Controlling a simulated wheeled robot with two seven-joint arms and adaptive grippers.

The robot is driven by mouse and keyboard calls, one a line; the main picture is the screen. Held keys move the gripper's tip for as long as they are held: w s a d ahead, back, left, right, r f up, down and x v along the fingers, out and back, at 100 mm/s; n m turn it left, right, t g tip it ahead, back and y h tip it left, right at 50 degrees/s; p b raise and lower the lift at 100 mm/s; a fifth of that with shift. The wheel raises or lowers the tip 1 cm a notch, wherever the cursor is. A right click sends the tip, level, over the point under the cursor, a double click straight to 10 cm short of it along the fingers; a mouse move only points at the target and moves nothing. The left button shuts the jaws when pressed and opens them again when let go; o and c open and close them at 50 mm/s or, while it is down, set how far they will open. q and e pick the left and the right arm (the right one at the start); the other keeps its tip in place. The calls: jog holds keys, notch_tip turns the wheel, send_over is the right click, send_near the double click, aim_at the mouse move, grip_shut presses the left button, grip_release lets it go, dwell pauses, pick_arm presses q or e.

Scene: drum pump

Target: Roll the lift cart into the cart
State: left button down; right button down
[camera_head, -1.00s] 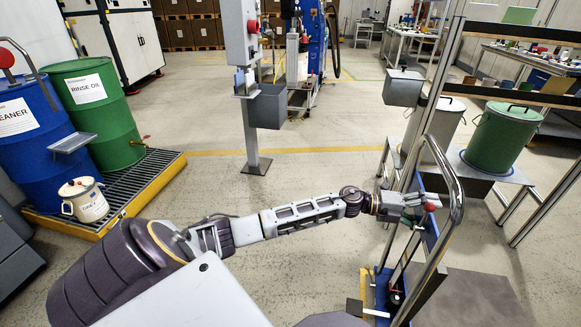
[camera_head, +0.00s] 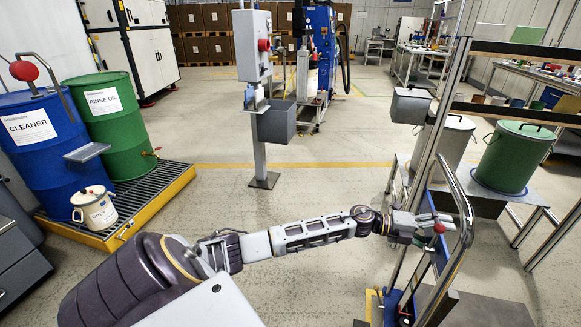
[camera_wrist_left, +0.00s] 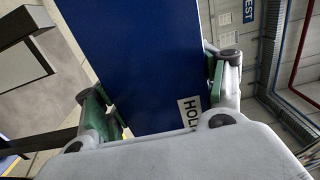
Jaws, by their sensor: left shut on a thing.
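The lift cart is at the right in the head view, with a bent chrome handle (camera_head: 467,215) and a blue upright part. My left gripper (camera_head: 432,222) is at its upper part, beside the chrome handle and near a red knob (camera_head: 439,228). In the left wrist view, the green-padded fingers of my left gripper (camera_wrist_left: 160,95) are on both sides of a blue panel (camera_wrist_left: 140,50) with a partly hidden white label, and are shut on it. I cannot tell which structure is the other cart. My right gripper is out of view.
A metal post frame and a bench with a green pail (camera_head: 514,157) stand right of the lift cart. A grey pedestal (camera_head: 262,150) stands ahead. Blue (camera_head: 40,150) and green (camera_head: 115,125) drums sit on a yellow-edged grating at left. Floor between is clear.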

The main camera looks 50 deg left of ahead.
pick_arm(q)
jog(key=shift+s+d+f+g, duration=0.3)
jog(key=shift+s+d, duration=0.2)
jog(key=shift+d, duration=0.2)
jog(key=c, duration=0.6)
grip_release()
jog(key=o, duration=0.5)
jog(key=shift+w+d+r, duration=0.1)
jog(key=shift+w+d, duration=0.05)
jog(key=shift+d, duration=0.1)
jog(key=shift+w+a, duration=0.1)
jog(key=shift+a, duration=0.3)
jog(key=shift+a, duration=0.1)
jog(key=shift+a, duration=0.15)
jog(key=shift+p+v, duration=0.55)
jog(key=shift+v, duration=5.35)
